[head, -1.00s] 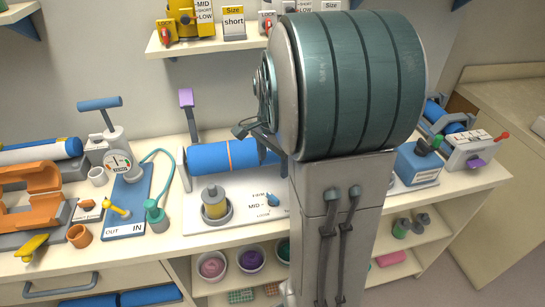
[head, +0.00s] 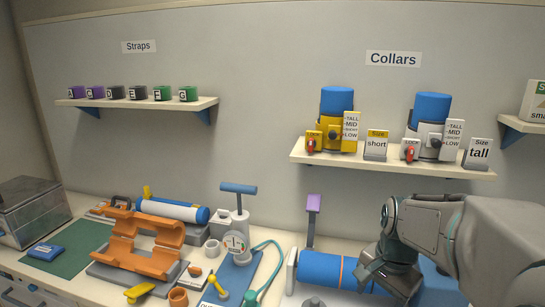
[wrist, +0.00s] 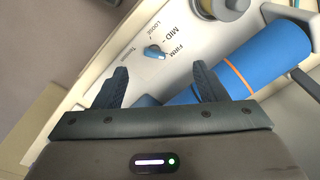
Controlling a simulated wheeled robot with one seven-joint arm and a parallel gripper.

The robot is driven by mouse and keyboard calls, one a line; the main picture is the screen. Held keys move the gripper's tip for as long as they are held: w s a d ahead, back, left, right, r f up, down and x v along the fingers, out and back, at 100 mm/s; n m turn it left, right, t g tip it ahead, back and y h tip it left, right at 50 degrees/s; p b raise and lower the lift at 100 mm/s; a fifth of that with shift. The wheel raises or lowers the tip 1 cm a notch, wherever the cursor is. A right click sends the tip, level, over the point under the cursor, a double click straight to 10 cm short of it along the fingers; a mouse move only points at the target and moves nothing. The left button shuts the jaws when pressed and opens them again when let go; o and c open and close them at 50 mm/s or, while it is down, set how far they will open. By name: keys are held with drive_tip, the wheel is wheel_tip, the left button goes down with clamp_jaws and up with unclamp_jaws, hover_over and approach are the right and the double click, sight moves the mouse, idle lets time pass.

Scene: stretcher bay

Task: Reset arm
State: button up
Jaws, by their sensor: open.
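My gripper (wrist: 157,85) shows in the wrist view with its two dark fingers apart and nothing between them. It hangs over the counter near the white board with the blue roller (wrist: 243,67) and the tension knob (wrist: 154,52). The right finger overlaps the roller in the picture; I cannot tell whether they touch. In the head view my arm covers the lower right, in front of the right end of the blue roller (head: 322,268), and my fingertips are hidden there.
The strap shelf (head: 140,103) holds several lettered blocks. The collar shelf (head: 392,166) holds two collar units and size signs. On the counter stand an orange cradle (head: 150,258), a hand pump (head: 236,240) with a teal hose and a metal box (head: 33,208). Wall space between the shelves is bare.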

drive_tip(key=s+a+r+n+t, duration=0.1)
drive_tip(key=s+a+n+t, duration=0.1)
drive_tip(key=s+a+n, duration=0.6)
drive_tip(key=s+n, duration=0.2)
drive_tip(key=n, duration=0.1)
drive_tip(key=shift+r+t, duration=0.25)
drive_tip(key=shift+t, duration=0.05)
drive_tip(key=shift+w, duration=0.1)
